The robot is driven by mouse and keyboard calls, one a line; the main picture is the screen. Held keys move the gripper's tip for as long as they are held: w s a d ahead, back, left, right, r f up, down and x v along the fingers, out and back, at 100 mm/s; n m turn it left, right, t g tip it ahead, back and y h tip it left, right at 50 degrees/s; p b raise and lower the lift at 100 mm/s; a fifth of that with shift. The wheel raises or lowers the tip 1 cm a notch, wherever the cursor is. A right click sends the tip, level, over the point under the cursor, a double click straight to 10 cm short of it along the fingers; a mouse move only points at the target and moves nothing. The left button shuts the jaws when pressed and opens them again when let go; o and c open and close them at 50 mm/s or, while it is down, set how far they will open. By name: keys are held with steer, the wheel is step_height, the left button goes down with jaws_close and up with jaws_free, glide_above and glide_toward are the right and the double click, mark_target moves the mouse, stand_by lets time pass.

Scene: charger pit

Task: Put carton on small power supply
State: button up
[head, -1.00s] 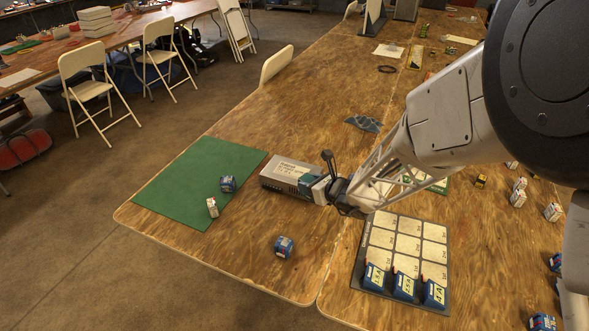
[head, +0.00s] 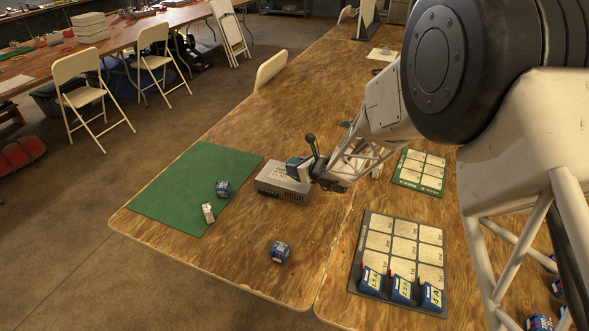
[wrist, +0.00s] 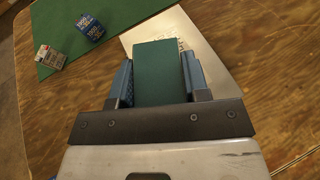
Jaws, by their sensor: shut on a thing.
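The carton is a dark green box (wrist: 160,72), gripped between the two blue fingers of my gripper (wrist: 160,80) in the wrist view. In the head view the carton (head: 296,168) shows as a small teal block at the tip of my gripper (head: 306,168). The small power supply (head: 278,184) is a grey metal box lying on the table beside the green mat. The carton is over its back right part; I cannot tell whether they touch. In the wrist view the supply's pale top (wrist: 196,38) shows beyond and right of the carton, partly hidden by it.
The green mat (head: 170,190) lies left of the supply, with a blue box (head: 222,188) and a white box (head: 208,212) on it. Another blue box (head: 281,251) stands in front. A grey grid board (head: 405,236) with labelled blue blocks lies to the right.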

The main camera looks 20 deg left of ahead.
mark_target(294, 160)
steer(key=shift+w+a+f, duration=0.1)
steer(key=shift+w+a, duration=0.4)
steer(key=shift+w, duration=0.25)
steer(key=shift+w+a, duration=0.5)
steer(key=shift+w, duration=0.2)
steer(key=shift+f, duration=1.8)
steer(key=shift+f, duration=0.1)
steer(key=o, duration=0.9)
steer(key=shift+o, duration=0.2)
steer(key=shift+d, duration=0.1)
steer(key=shift+s+d+r, duration=0.2)
steer(key=shift+d+r, duration=0.2)
steer(key=v, duration=1)
steer(key=shift+s+d, duration=0.15)
steer(key=shift+d, duration=0.25)
